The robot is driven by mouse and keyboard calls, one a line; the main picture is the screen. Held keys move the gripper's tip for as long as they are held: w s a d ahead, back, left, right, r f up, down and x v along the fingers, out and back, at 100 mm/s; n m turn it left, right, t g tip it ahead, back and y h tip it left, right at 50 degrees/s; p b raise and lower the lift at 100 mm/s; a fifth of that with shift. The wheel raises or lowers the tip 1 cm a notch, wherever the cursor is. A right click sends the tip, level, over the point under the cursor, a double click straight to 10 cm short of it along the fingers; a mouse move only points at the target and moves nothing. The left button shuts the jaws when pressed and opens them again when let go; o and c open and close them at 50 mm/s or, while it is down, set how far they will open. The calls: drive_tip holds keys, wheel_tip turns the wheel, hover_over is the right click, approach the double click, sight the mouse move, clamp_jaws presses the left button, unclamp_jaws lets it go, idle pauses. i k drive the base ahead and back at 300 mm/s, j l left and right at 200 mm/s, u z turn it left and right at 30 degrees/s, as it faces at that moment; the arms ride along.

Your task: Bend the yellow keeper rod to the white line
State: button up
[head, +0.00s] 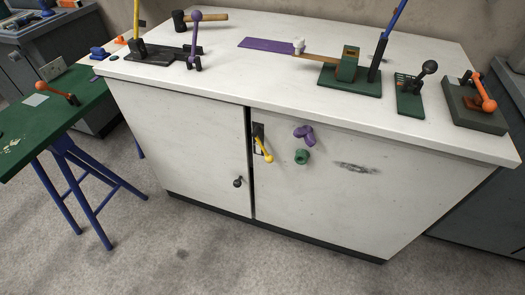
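A yellow rod (136,20) stands almost upright at the back left of the white cabinet top, on a dark base plate (160,57). Its upper end runs out of the top of the picture. I cannot make out a white line near it. A second yellow piece, a short handle (264,149), slants from a dark slot plate on the cabinet front; I cannot tell for sure which one the task names, though the upright one looks more like a rod. My gripper is not in view.
A purple ball-topped lever (195,35) stands just right of the yellow rod, with a hammer (200,17) behind. Right are a blue rod (392,30), black-knobbed lever (428,70) and orange lever (484,92). A green bench (50,115) stands left. Floor in front is clear.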

sight(269, 159)
drive_tip(key=i+j, duration=0.2)
drive_tip(key=j, duration=0.15)
drive_tip(key=i+j, duration=0.2)
drive_tip(key=j, duration=0.2)
drive_tip(key=i+j, duration=0.2)
drive_tip(key=j, duration=0.15)
drive_tip(key=z, duration=0.05)
